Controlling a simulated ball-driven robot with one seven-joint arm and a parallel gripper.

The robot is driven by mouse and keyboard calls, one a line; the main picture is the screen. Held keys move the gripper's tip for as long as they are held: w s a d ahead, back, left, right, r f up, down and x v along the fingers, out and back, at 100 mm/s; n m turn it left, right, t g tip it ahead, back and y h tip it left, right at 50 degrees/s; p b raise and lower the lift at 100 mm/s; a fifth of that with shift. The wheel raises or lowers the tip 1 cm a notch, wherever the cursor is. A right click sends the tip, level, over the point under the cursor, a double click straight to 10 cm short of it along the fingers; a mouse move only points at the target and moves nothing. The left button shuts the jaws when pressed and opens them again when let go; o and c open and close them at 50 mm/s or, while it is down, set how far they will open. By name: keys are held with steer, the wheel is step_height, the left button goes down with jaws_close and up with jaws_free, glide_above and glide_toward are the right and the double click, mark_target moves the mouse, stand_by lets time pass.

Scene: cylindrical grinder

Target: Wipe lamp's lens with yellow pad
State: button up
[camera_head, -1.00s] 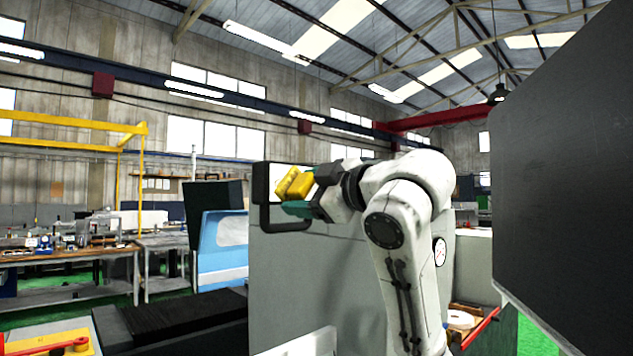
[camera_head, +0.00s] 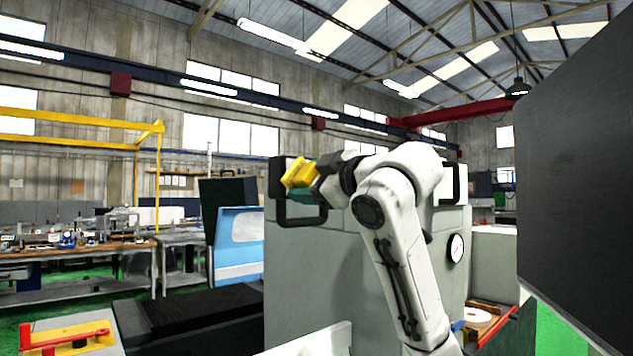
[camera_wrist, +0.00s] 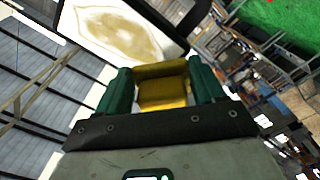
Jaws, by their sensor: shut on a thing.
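The yellow pad (camera_head: 299,174) is held between the green fingers of my gripper (camera_head: 308,181), which is shut on it. In the wrist view the pad (camera_wrist: 163,92) sits between both fingers of my gripper (camera_wrist: 162,86). The lamp (camera_head: 276,181) is a dark-framed box with a black handle loop, just left of and behind the pad. Its lens (camera_wrist: 112,28) shows in the wrist view as a pale panel with a brownish-yellow smear, just beyond the pad. I cannot tell whether the pad touches the lens.
The grey grinder housing (camera_head: 300,270) stands below the lamp and my arm. A large dark panel (camera_head: 575,180) fills the right side. A pressure gauge (camera_head: 455,248) sits on the housing. Workbenches (camera_head: 80,255) stand at the far left.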

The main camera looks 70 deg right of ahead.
steer(key=shift+x, duration=1.1)
stand_by(0.6)
steer(key=shift+s, duration=0.1)
steer(key=s+d+p, duration=0.2)
steer(key=s+d, duration=0.4)
steer(key=d, duration=0.4)
steer(key=shift+p, duration=0.35)
stand_by(0.8)
